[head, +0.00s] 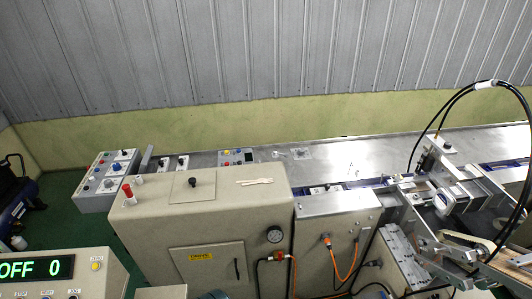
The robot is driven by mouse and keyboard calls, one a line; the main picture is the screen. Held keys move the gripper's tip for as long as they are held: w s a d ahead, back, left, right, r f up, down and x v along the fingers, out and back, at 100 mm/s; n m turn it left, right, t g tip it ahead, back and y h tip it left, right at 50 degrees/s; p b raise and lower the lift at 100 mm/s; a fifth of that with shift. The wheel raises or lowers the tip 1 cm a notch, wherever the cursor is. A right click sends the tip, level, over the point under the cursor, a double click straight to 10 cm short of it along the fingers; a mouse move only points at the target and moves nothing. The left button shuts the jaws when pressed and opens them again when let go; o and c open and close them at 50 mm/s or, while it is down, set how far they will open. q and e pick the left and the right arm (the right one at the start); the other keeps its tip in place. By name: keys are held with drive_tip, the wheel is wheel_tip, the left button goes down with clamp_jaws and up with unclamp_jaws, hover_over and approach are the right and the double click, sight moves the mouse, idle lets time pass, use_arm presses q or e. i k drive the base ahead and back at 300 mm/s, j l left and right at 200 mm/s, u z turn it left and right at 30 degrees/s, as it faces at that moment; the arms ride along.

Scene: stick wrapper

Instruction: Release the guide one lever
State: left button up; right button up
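The wrapping machine's metal guide section (430,190) is at the right, with rails, blocks and small fittings. A grey block with a dark knob (438,136) stands up behind the rails. I cannot tell which small part is the guide one lever, or whether it is clamped or released. Angled metal brackets (440,250) and a pale belt-like part (470,240) crowd the lower right and hide some of the guide. Neither of my grippers shows in the head view.
A grey control box (108,178) is at the left. A display panel (40,268) reads "OFF 0". Black hoses (450,100) loop at the right. The steel top (350,155) is mostly clear.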

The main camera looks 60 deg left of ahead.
sight(275, 153)
drive_tip(key=j+u, duration=0.2)
drive_tip(key=u, duration=0.8)
